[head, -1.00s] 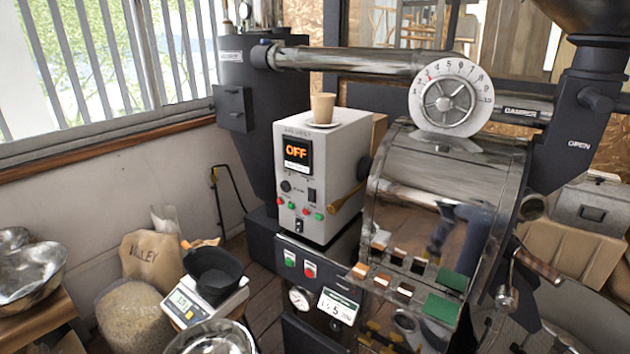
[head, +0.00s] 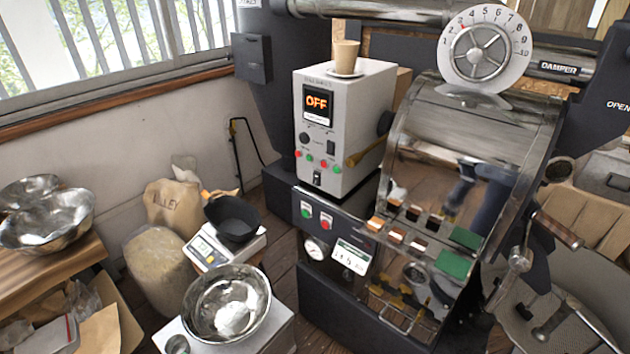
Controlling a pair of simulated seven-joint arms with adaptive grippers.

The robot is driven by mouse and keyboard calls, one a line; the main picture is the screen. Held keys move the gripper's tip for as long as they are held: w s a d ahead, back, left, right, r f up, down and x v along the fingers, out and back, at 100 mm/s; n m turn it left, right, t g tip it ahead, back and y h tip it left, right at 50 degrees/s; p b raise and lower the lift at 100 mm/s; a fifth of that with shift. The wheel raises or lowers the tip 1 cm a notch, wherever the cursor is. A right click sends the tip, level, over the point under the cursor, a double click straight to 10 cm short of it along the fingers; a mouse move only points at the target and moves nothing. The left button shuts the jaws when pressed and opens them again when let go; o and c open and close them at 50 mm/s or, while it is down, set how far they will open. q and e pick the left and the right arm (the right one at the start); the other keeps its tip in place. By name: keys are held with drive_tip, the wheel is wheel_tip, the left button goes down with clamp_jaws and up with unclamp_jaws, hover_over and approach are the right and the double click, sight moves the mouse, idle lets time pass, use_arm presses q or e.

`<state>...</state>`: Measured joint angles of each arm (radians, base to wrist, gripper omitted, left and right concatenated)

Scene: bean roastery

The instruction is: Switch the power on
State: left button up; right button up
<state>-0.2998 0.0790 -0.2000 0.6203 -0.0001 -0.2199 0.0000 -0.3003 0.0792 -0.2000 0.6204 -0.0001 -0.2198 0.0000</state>
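A light grey control box (head: 338,125) stands on the dark base of the roasting machine, in the middle of the head view. Its small black display (head: 317,102) reads OFF in orange. Below the display are a dark knob (head: 304,138), a dark rocker-like switch (head: 331,145), several small red and green buttons, and a small toggle-like part (head: 317,177) near the bottom edge. A green button (head: 306,209) and a red button (head: 326,221) sit on the dark panel underneath. Neither of my grippers shows directly; only a blurred arm-like reflection appears in the roaster's shiny front.
A paper cup (head: 346,57) on a saucer stands on top of the box. The roaster drum (head: 470,125) is close on the right. A scale with a black bowl (head: 234,218), a metal bowl (head: 226,303) and sacks (head: 172,207) stand on the left.

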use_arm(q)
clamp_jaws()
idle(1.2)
